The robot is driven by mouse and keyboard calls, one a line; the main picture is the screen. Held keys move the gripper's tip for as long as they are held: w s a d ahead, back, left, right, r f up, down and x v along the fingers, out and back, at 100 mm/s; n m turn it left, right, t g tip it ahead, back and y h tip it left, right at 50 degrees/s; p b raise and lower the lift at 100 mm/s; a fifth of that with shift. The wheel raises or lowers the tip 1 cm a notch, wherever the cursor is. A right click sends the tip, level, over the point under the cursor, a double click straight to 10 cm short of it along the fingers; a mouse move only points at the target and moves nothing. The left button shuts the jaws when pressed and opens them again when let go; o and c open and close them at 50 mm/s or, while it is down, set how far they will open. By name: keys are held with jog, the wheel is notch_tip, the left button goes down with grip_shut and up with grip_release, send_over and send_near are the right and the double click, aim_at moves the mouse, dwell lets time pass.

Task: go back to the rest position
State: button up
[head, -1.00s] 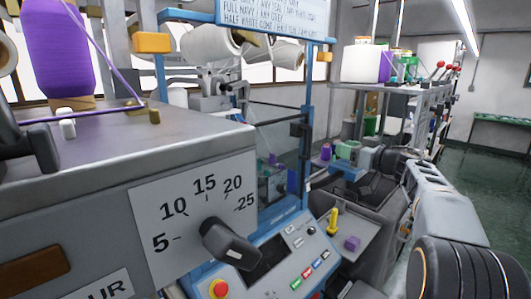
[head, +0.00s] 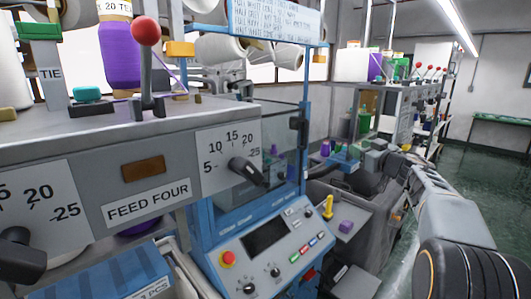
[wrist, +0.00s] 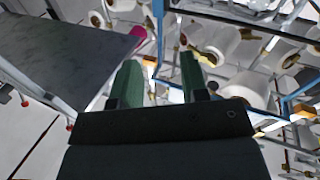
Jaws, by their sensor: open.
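My gripper (wrist: 158,84) shows in the wrist view with its two green fingers apart and nothing between them. Beyond the fingers are white yarn cones (wrist: 228,45) on a rack and a blue frame. In the head view my grey arm (head: 450,222) reaches from the lower right toward the middle. I cannot clearly make out the gripper's fingers there.
A grey machine housing (head: 110,145) with dials and a red-knobbed lever (head: 146,32) stands close at the left. A blue-framed machine has a control panel (head: 265,250) with a red button. A purple cone (head: 119,55) stands on the housing. Green floor (head: 490,165) is open at right.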

jog(key=s+d+f+m+h, duration=0.2)
jog(key=d+f+m+h, duration=0.45)
jog(key=h, duration=0.25)
jog(key=s+f+m+g+h, duration=0.2)
jog(key=s+f+g+h, duration=0.1)
jog(key=s+f+g, duration=0.4)
jog(key=s+a+f+n+g+y, duration=0.1)
jog(key=s+a+f, duration=0.3)
jog(key=s+a, duration=0.5)
jog(key=s+a+f+n+g+y, duration=0.1)
jog(key=s+a+f+g+y, duration=0.3)
jog(key=s+a, duration=0.6)
jog(key=s+f, duration=0.1)
jog(key=s, duration=0.6)
jog(key=shift+a, duration=0.25)
jog(key=shift+a, duration=0.1)
